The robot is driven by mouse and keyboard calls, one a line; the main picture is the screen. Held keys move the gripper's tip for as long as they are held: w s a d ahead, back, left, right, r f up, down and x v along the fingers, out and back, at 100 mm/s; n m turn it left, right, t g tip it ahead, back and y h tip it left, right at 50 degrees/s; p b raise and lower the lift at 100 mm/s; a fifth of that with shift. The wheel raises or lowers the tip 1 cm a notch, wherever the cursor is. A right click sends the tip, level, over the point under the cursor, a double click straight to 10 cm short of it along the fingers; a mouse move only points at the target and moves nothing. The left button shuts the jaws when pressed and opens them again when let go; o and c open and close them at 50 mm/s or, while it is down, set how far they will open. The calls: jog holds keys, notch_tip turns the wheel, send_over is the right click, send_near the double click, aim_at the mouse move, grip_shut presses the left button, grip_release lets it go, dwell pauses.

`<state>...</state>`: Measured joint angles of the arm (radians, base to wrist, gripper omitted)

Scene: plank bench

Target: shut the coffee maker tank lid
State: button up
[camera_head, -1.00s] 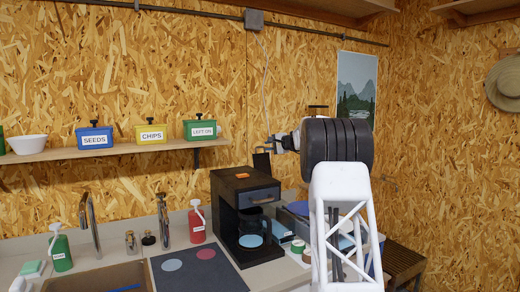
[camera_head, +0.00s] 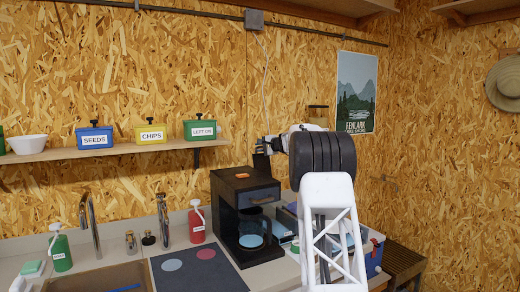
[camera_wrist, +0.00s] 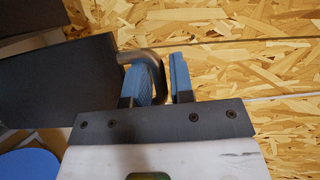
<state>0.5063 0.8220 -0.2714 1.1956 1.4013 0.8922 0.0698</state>
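The black coffee maker (camera_head: 228,190) stands on the counter with a glass carafe (camera_head: 252,232) in it. Its tank lid (camera_head: 261,163) appears as a small dark panel standing up at the back of the machine, partly hidden by my gripper (camera_head: 262,149). In the wrist view a dark panel (camera_wrist: 65,90), which looks like the lid, fills the left. A grey curved handle (camera_wrist: 137,55) runs from it around the left fingertip. My gripper (camera_wrist: 165,78) has its blue-padded fingers a little apart around the handle, with a narrow gap before the right finger. Firm contact is not visible.
A red bottle (camera_head: 197,222) and a dark mat (camera_head: 195,270) lie left of the machine. A shelf (camera_head: 60,155) with labelled boxes is on the wall behind. Boxes and small items crowd the counter to the right, partly behind my arm.

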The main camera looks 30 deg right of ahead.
grip_shut()
jog(key=shift+s, duration=0.15)
